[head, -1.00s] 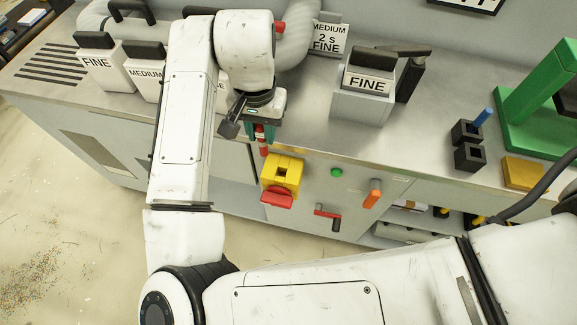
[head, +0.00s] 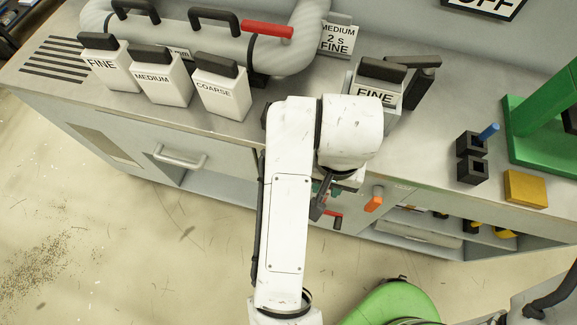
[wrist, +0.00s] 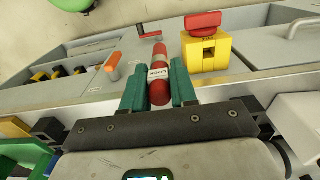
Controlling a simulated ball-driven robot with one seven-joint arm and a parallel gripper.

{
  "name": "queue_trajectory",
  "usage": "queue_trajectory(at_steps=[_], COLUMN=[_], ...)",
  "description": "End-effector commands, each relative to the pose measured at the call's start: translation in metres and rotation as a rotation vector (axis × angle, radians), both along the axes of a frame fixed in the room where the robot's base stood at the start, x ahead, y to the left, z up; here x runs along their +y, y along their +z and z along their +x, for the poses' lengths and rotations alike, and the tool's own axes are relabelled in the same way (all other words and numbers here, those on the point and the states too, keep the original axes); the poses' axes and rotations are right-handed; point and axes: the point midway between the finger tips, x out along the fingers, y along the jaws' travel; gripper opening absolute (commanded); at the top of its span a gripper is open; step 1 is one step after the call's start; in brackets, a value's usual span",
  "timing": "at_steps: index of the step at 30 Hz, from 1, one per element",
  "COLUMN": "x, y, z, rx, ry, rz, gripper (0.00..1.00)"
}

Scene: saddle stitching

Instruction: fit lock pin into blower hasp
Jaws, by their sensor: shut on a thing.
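The lock pin (wrist: 159,92) is a red rod with a white label reading LOCK. My gripper (wrist: 157,72) has teal fingers shut on it, with its far end sticking out beyond the fingertips. A yellow block with a red handle (wrist: 205,50), which looks like the blower hasp, is on the cabinet front, just right of the pin in the wrist view. The pin is apart from it in the picture. In the head view my gripper (head: 323,193) is mostly hidden under my wrist, and my arm covers the yellow block and the pin.
An orange handle (head: 374,199) and a red crank (head: 335,213) are on the cabinet front near my gripper. White boxes labelled MEDIUM (head: 155,85) and COARSE (head: 222,95) stand on the counter. A labelled FINE box (head: 378,80) stands right of them.

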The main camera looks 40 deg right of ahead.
Motion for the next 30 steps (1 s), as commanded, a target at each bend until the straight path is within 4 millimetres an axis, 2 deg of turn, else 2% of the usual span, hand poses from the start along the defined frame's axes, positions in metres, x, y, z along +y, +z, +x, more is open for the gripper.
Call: queue_trajectory(at_steps=[9, 15, 25, 30], x=[0.004, 0.007, 0.008, 0.009], y=[-0.036, -0.07, -0.089, -0.114], z=[0.071, 0.097, 0.115, 0.117], rx=[0.004, 0.002, 0.0, 0.001], ry=[-0.001, -0.001, -0.001, 0.0], rz=[-0.003, 0.0, 0.0, -0.001], gripper=[0.0, 0.0, 0.0, 0.0])
